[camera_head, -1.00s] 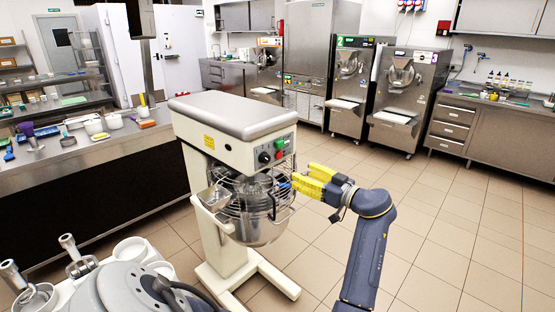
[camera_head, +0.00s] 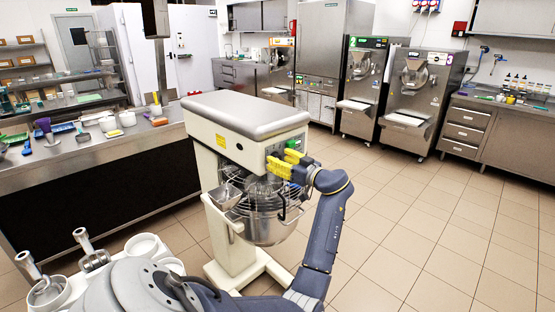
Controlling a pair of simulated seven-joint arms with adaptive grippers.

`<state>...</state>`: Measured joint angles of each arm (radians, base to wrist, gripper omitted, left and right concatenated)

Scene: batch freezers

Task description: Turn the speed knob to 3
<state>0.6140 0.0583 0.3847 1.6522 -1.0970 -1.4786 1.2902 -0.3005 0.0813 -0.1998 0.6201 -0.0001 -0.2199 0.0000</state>
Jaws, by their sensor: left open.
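The mixer (camera_head: 245,118) is a large cream machine with a grey top, a wire guard and a steel bowl (camera_head: 268,225). Its control panel is on the front face below the top. A small green part (camera_head: 294,143) of the panel shows above my gripper. The speed knob and its marks are hidden or too small to read behind the fingers. My left gripper (camera_head: 277,162) has yellow fingers and is open, right at the panel, above the guard. I cannot tell whether the fingers touch a knob. My right gripper is not in view.
A steel counter (camera_head: 95,147) with tubs and utensils stands left of the mixer. Batch freezers (camera_head: 409,100) and a steel cabinet (camera_head: 490,130) line the back. The tiled floor (camera_head: 420,215) to the right is clear.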

